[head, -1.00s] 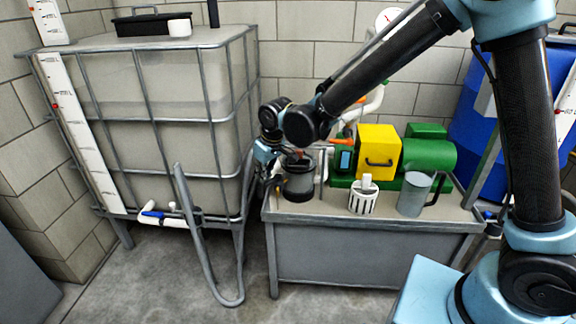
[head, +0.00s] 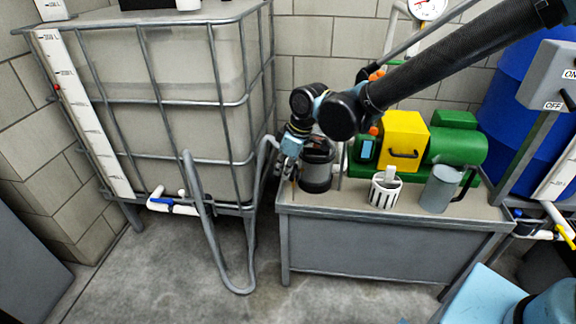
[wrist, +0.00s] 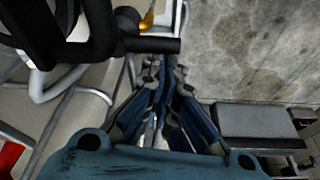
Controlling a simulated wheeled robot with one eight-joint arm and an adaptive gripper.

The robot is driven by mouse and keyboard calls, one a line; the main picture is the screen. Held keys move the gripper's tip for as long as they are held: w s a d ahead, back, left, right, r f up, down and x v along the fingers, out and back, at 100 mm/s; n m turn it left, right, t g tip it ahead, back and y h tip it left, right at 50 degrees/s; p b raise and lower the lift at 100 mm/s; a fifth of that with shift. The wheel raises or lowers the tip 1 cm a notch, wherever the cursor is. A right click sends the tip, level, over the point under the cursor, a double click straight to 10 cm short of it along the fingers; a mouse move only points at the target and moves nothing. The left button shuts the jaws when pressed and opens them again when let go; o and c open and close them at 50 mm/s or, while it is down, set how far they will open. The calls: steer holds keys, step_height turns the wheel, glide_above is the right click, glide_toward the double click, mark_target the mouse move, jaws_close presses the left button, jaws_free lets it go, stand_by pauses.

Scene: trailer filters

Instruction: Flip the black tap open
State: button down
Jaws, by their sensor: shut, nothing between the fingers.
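A black bar-shaped handle (wrist: 150,45) on a dark fitting shows at the upper left of the wrist view, just beyond my fingers; it may be the black tap, but I cannot tell for sure. In the wrist view my gripper (wrist: 167,80) is shut and empty, its blue-grey fingers together. I cannot tell if the fingertips touch the handle. In the head view my gripper (head: 288,168) points down at the bench's left edge, beside a dark filter canister (head: 317,172). My wrist hides what lies behind it, and no black tap is clear there.
A caged tank (head: 190,130) stands left, with a grey hose (head: 205,235) looping to the floor and a blue-handled valve (head: 162,201). The bench (head: 390,245) holds a yellow-green pump (head: 403,140), a white strainer (head: 384,190) and a grey jug (head: 438,190). An ON/OFF box (head: 550,75) stands right.

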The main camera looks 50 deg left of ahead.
steer(key=shift+d, duration=0.15)
stand_by(0.5)
steer(key=shift+w, duration=0.1)
step_height(320, 180, up, 8)
glide_above(292, 174)
steer(key=shift+d+r, duration=0.1)
steer(key=shift+w+d+r, duration=0.15)
steer(key=shift+r, duration=0.5)
